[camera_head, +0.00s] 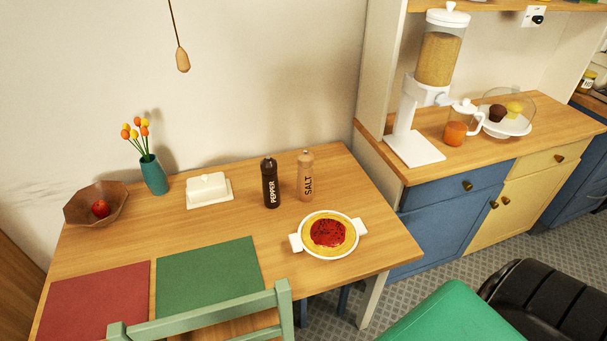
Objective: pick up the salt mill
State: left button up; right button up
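The salt mill (306,176) is light wood with the dark word SALT on its side. It stands upright on the wooden table (340,170), towards the back right. The dark pepper mill (270,182), marked PEPPER, stands upright just left of it, with a small gap between them. A white two-handled dish (328,235) with a red-topped yellow filling is in front of the salt mill. Neither of my grippers shows in the head view, so I cannot see their state.
A white butter dish (209,189), teal vase (153,174) and wooden bowl (95,204) with a red apple stand further left. Red (97,300) and green (208,275) mats lie in front. A pale green chair (205,318) and a green seat (452,315) are near the front.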

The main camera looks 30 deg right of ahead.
aim_at(305, 188)
jog(key=z, duration=1.25)
jog(key=k+j+u, duration=0.2)
jog(key=k, duration=0.45)
jog(key=k+u, duration=0.25)
jog(key=k, duration=0.35)
jog(key=u, duration=0.4)
jog(key=l+u, duration=0.1)
jog(key=u, duration=0.35)
jog(key=i+l+u, duration=0.1)
jog(key=u, duration=0.3)
jog(key=l+u, duration=0.1)
jog(key=u, duration=0.35)
jog(key=l, duration=1)
jog(key=l+u, duration=0.1)
jog(key=l, duration=0.9)
jog(key=k+l, duration=0.15)
jog(key=l, duration=0.85)
